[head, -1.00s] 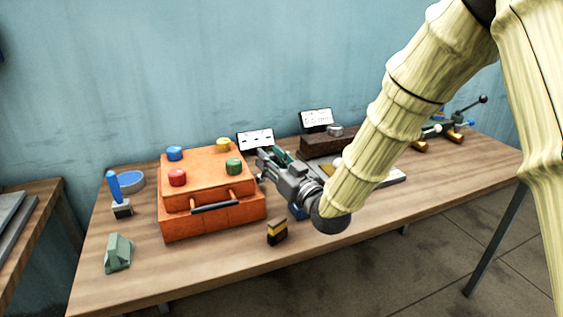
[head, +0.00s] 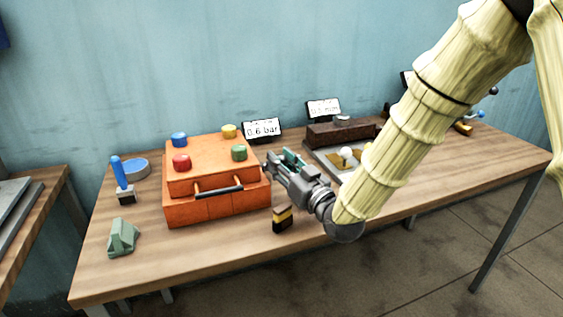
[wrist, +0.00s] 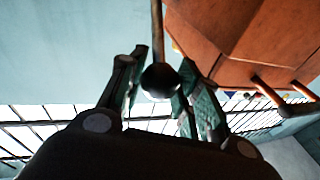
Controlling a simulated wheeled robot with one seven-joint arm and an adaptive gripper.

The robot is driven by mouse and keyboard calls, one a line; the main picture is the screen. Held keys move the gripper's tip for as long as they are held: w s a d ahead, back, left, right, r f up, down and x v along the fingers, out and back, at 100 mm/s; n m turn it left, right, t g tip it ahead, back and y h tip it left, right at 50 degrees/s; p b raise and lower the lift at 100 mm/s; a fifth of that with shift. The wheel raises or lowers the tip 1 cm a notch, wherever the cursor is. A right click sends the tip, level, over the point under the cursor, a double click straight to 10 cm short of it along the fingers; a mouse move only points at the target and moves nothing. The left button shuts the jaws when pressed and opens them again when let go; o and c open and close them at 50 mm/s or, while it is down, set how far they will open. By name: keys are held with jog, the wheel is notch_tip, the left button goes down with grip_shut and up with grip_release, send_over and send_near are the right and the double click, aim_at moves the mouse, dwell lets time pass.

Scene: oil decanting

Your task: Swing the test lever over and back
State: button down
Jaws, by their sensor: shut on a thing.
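The test lever shows in the wrist view as a thin rod with a dark ball knob (wrist: 160,78) at its end. The knob lies between the two fingers of my gripper (wrist: 155,88), which is shut on it. In the head view my gripper (head: 279,162) is just right of the orange box (head: 215,205). The lever is hidden there behind the fingers and the box. The box has red, blue, yellow and green knobs on top and a dark front handle. A small display (head: 262,129) behind it reads 0.6 bar.
A yellow-and-black block (head: 282,218) stands below my gripper. A blue-handled brush (head: 121,180), a round blue-topped dish (head: 135,168) and a green wedge (head: 122,237) are left of the box. A grey tray (head: 322,161) and brown block (head: 335,134) stand behind right.

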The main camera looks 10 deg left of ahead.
jog(key=shift+f, duration=0.15)
jog(key=c, duration=1)
grip_release()
jog(key=shift+r, duration=0.2)
notch_tip(320, 180, up, 10)
jog(key=shift+f, duration=0.1)
jog(key=shift+d, duration=0.1)
